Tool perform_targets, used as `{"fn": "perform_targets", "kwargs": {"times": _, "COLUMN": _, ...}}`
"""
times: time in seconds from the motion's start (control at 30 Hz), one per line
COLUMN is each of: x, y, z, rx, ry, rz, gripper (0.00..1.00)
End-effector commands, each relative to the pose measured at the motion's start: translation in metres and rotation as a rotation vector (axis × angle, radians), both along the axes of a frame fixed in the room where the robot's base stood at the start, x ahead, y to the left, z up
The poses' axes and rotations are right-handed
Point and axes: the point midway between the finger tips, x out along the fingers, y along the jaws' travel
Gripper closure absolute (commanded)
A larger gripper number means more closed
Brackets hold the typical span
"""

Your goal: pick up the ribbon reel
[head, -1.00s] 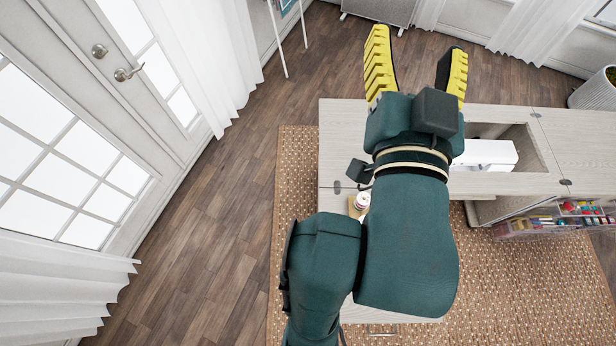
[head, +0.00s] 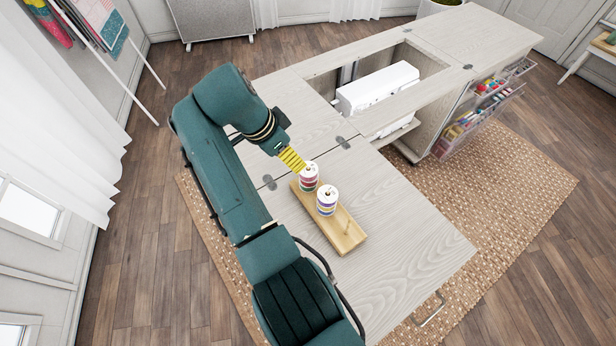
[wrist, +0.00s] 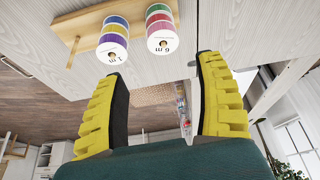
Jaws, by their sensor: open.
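Two ribbon reels stand on a wooden peg board (head: 346,238) on the cabinet's front leaf. The far reel (head: 309,177) has red and green bands and reads "6 m" in the wrist view (wrist: 161,30). The near reel (head: 327,202) has purple and yellow bands and reads "1 m" in the wrist view (wrist: 112,42). My gripper (head: 297,162) is close beside the far reel in the head view, with its fingers partly overlapping each other. In the wrist view my gripper (wrist: 163,72) is open and empty, and both reels appear beyond its fingertips.
A bare peg (head: 345,226) stands at the board's near end. A white sewing machine (head: 375,88) sits in the cabinet's recess behind. Clear drawers (head: 470,125) of supplies hang at the right. The leaf's pale top (head: 410,230) is clear right of the board.

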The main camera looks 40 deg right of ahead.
Motion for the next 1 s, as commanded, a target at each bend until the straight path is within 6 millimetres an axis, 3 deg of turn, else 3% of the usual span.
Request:
{"fn": "perform_targets", "kwargs": {"times": 0.03, "x": -0.002, "y": -0.006, "z": -0.016, "rx": 0.002, "ry": 0.005, "rz": -0.002, "gripper": 0.29}}
{"fn": "perform_targets", "kwargs": {"times": 0.2, "x": -0.004, "y": -0.021, "z": -0.054, "rx": 0.001, "ry": 0.003, "rz": 0.001, "gripper": 0.29}}
{"fn": "perform_targets", "kwargs": {"times": 0.63, "x": -0.005, "y": -0.051, "z": -0.112, "rx": 0.002, "ry": 0.003, "rz": 0.003, "gripper": 0.29}}
{"fn": "perform_targets", "kwargs": {"times": 0.77, "x": -0.005, "y": -0.056, "z": -0.123, "rx": 0.002, "ry": 0.0, "rz": 0.004, "gripper": 0.29}}
{"fn": "perform_targets", "kwargs": {"times": 1.0, "x": -0.005, "y": -0.057, "z": -0.123, "rx": 0.002, "ry": -0.001, "rz": 0.004, "gripper": 0.29}}
